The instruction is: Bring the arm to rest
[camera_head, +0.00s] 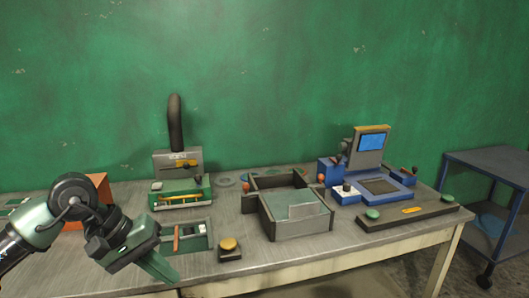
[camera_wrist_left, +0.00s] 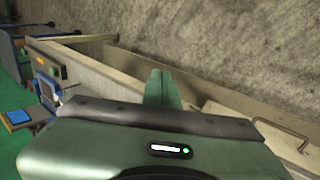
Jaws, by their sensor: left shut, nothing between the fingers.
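My left arm comes in from the left in the head view, in front of the table (camera_head: 335,245). Its gripper (camera_head: 172,277) is shut and empty, with the green fingers pointing down and to the right near the table's front edge. In the left wrist view the shut fingers (camera_wrist_left: 158,84) point away from the camera, with the table's edge and the floor beyond them. Nothing is held between the fingers. My right gripper is in neither view.
On the table stand a green device with a black hose (camera_head: 180,178), an open grey tray (camera_head: 297,225), a blue machine with a screen (camera_head: 372,183), a yellow-topped button (camera_head: 229,247) and a two-button panel (camera_head: 408,211). A blue cart (camera_head: 487,160) stands at the right.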

